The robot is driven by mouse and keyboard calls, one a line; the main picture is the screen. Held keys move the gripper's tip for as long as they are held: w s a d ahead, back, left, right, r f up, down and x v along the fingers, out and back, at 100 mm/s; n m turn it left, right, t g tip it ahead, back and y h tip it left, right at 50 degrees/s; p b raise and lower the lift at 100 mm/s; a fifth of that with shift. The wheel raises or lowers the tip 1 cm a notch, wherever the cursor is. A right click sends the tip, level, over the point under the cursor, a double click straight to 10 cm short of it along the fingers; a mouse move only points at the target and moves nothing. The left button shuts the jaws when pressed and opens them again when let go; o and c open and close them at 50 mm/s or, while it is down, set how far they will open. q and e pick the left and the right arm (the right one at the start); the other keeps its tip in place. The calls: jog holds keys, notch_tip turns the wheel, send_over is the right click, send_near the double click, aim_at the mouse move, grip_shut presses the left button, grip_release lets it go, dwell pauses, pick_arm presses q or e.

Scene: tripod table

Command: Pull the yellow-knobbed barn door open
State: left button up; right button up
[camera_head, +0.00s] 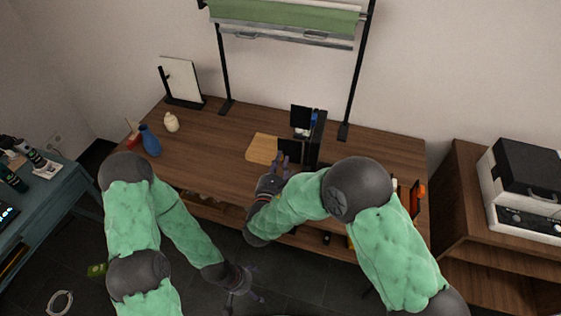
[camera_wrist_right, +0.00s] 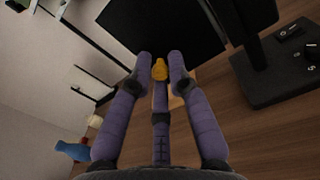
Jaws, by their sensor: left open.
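A yellow knob (camera_wrist_right: 160,69) shows in the right wrist view in front of a large black panel (camera_wrist_right: 165,25). My right gripper (camera_wrist_right: 158,68) has its purple fingertips on both sides of the knob; I cannot tell whether they touch it. In the head view, my right gripper (camera_head: 281,160) is beside the lower black panel (camera_head: 290,147) of a dark upright stand (camera_head: 316,140) on the table. An upper black panel (camera_head: 300,115) is above it. The knob cannot be made out in the head view. My left gripper (camera_head: 248,285) is open and empty, low in front of the table.
A light wooden board (camera_head: 262,148) lies on the wooden table (camera_head: 215,130), left of the stand. A blue vase (camera_head: 150,141), a cream vase (camera_head: 171,122) and a white panel (camera_head: 181,80) are at the left. A tall black frame (camera_head: 358,75) rises behind. The table's middle left is clear.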

jog(key=shift+o, duration=0.8)
jog(key=shift+s, duration=0.1)
jog(key=v, duration=1.1)
jog(key=shift+s+a, duration=0.2)
jog(key=shift+s, duration=0.2)
